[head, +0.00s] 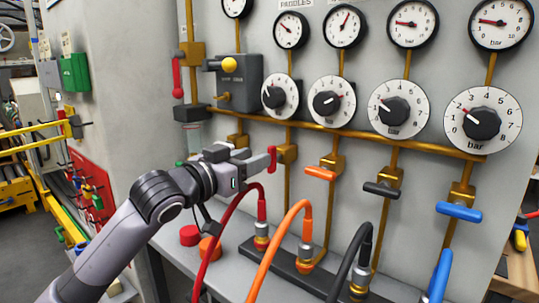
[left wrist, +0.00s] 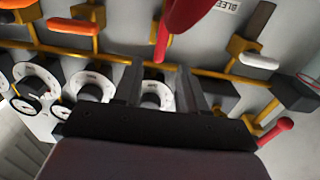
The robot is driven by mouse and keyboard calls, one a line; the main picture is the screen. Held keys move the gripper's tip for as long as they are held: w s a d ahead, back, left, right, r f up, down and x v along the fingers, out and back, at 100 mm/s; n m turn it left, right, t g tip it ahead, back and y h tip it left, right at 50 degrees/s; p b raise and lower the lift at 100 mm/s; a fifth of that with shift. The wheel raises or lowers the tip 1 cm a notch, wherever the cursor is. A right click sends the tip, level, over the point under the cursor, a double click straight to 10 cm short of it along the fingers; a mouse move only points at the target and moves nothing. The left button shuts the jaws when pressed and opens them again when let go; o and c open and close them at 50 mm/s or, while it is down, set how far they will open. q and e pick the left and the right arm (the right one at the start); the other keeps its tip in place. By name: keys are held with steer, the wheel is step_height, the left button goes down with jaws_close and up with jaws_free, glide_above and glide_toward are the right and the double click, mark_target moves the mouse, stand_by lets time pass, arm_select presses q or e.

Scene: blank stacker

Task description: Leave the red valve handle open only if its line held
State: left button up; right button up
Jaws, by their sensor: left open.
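The red valve handle (head: 271,158) hangs upright on a brass valve (head: 287,154), while the other coloured handles lie crosswise. My left gripper (head: 254,158) is open, just left of the red handle; touching or apart I cannot tell. In the left wrist view the red handle (left wrist: 180,25) shows large, beyond the spread fingers (left wrist: 158,85). The red line's gauge (head: 291,30) has its needle toward upper left; its reading is too small to tell. The dial (head: 280,95) sits below that gauge. A red hose (head: 232,212) plugs in underneath. My right gripper is not in view.
Orange (head: 320,173), black (head: 381,190) and blue (head: 458,212) handles stand to the right. A yellow-knobbed grey box (head: 239,82) and another red lever (head: 177,78) are on the left. A white handle (left wrist: 259,60) shows in the wrist view. Hoses arch below.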

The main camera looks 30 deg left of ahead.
mark_target(274, 159)
arm_select(q)
steer(key=shift+w+d, duration=0.15)
steer(key=shift+w, duration=1.15)
steer(key=shift+w+d, duration=0.1)
steer(key=shift+w, duration=1.15)
jaws_close()
